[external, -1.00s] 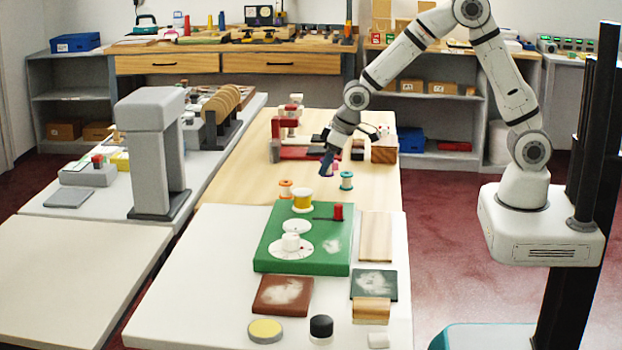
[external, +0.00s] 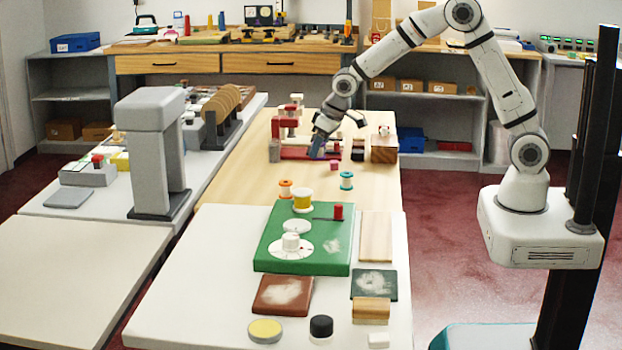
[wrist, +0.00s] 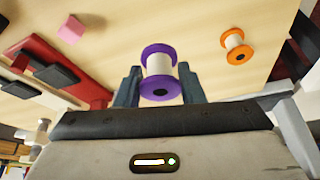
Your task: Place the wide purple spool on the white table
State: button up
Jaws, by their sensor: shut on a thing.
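The wide purple spool (wrist: 158,72) has purple flanges and a pale middle. In the wrist view it sits between the two fingers of my gripper (wrist: 158,88), which is shut on it. In the external view my gripper (external: 318,150) is over the far part of the wooden table, near a red fixture; the purple spool cannot be made out there. The white table (external: 190,315) is in the foreground, nearer the camera than the wooden table.
An orange spool (external: 285,189) and a teal spool (external: 346,180) stand on the wooden table (external: 235,180). A pink cube (external: 334,165) lies near my gripper. A green board (external: 310,262) and several pads fill much of the white table; its left front is clear.

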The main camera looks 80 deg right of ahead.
jog(key=w+d+r+m, duration=0.2)
jog(key=w+d, duration=0.2)
jog(key=d, duration=0.4)
send_over(304, 171)
jog(key=s, duration=0.1)
jog(key=shift+h, duration=0.4)
jog(key=f, duration=0.5)
jog(key=shift+s+a+f, duration=0.15)
jog(key=shift+s+a, duration=0.05)
jog(key=shift+a, duration=0.1)
jog(key=shift+f, duration=2.15)
jog(key=shift+f, duration=0.2)
jog(key=o, duration=1)
jog(key=shift+c, duration=0.2)
jog(key=shift+r, duration=0.1)
